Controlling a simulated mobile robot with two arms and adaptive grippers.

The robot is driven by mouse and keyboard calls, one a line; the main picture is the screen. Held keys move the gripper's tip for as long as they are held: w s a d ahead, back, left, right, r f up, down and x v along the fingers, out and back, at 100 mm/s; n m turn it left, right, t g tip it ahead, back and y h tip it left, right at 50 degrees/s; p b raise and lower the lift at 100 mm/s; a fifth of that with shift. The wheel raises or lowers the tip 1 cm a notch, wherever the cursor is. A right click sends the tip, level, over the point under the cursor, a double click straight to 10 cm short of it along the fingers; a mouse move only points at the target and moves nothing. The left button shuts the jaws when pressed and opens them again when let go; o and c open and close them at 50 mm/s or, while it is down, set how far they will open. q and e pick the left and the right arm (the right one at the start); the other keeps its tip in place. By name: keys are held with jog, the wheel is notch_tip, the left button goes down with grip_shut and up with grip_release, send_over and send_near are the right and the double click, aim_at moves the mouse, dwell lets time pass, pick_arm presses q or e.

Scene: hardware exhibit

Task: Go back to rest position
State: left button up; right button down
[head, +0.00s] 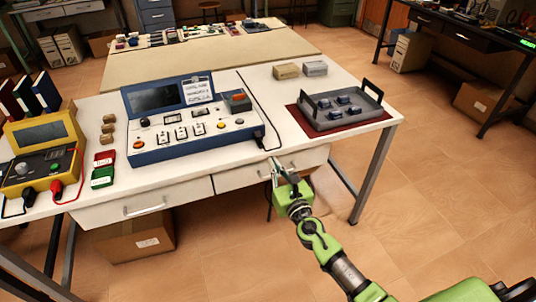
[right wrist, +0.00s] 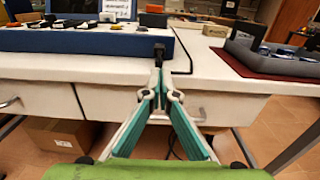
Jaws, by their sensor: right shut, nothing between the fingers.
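My right gripper (head: 277,167) is in front of the white table's front edge, near the drawer fronts, to the right of the blue console's cable. In the right wrist view the right gripper (right wrist: 160,88) shows its two green-lined fingers meeting at the tips, shut with nothing between them. My green and grey right arm comes in from the bottom right of the head view. The left gripper is not in view.
A blue console (head: 190,125) stands on the white table (head: 240,171). A grey tray (head: 343,119) with several dark blue items lies on a dark red mat (head: 312,130). A yellow meter (head: 42,150) stands at the left. Open tiled floor (head: 430,180) lies at the right.

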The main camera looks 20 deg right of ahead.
jog(key=s+d+f+m+g+h, duration=0.1)
jog(key=s+f+m+g, duration=0.2)
jog(key=s+f+m, duration=0.6)
jog(key=s+d+f+m+g, duration=0.25)
jog(key=s+f, duration=0.35)
jog(key=f, duration=0.8)
jog(key=s+f+m+g+h, duration=0.1)
jog(key=s+f+m+g, duration=0.2)
jog(key=s+f+m, duration=0.6)
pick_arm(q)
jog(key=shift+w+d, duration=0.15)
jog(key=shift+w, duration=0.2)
pick_arm(e)
jog(key=s+a+f+m+g, duration=0.1)
jog(key=s+f+m+g, duration=0.3)
jog(key=s+f, duration=0.5)
jog(key=s+a+f+m+g+y, duration=0.1)
jog(key=s+f+m+g, duration=0.3)
jog(key=s, duration=2)
notch_tip(320, 180, down, 6)
jog(key=m, duration=0.5)
jog(key=shift+a, duration=0.15)
jog(key=shift+r+m+g, duration=0.1)
jog(key=shift+m+g, duration=0.15)
